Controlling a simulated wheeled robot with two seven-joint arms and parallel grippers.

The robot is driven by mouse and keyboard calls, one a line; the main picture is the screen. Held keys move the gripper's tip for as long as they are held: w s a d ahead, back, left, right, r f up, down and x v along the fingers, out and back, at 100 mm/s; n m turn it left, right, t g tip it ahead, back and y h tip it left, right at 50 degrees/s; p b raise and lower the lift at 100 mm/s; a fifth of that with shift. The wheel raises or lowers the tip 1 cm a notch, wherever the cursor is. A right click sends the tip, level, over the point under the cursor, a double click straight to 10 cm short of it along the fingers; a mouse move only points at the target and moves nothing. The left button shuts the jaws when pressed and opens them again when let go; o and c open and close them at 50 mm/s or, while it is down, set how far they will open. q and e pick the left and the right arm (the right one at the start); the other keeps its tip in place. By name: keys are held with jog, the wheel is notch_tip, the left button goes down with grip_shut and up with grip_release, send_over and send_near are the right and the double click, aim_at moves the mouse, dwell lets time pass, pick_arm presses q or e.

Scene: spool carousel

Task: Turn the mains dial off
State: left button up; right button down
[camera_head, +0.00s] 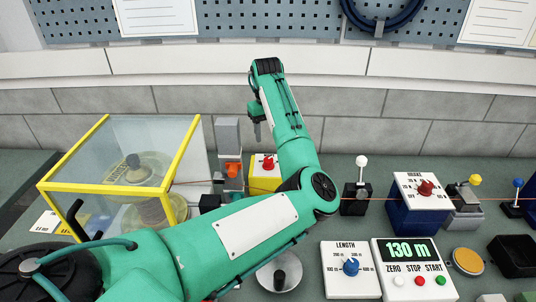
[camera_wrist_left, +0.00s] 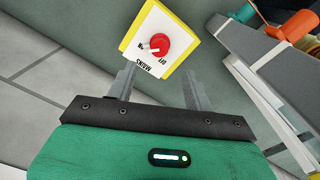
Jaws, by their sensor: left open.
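The mains dial is a red knob (camera_head: 268,162) on a yellow box with a white top (camera_head: 262,183), on the bench behind my left arm in the head view. In the left wrist view the red knob (camera_wrist_left: 160,45) sits on the white plate (camera_wrist_left: 165,25) marked MAINS and OFF. A white mark on the knob faces left, toward a short label that looks like ON. My left gripper (camera_head: 257,131) is open and empty, above the box; its fingers (camera_wrist_left: 158,82) point toward the dial without touching it. My right gripper is not in view.
A clear guard with yellow edges (camera_head: 75,187) covers a spool at left. A grey post with an orange part (camera_head: 233,169) stands just left of the mains box. A blue box with a red knob (camera_head: 426,188), levers and a 130 m counter panel (camera_head: 412,279) stand at right.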

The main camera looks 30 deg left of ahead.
pick_arm(q)
jog(key=p, duration=0.1)
send_over(268, 159)
notch_tip(268, 159, down, 4)
jog(key=shift+f, duration=0.15)
notch_tip(268, 159, down, 5)
jog(key=shift+p, duration=0.6)
jog(key=shift+w+f, duration=0.1)
jog(key=shift+f, duration=0.35)
jog(key=shift+c, duration=0.2)
jog(key=c, duration=0.9)
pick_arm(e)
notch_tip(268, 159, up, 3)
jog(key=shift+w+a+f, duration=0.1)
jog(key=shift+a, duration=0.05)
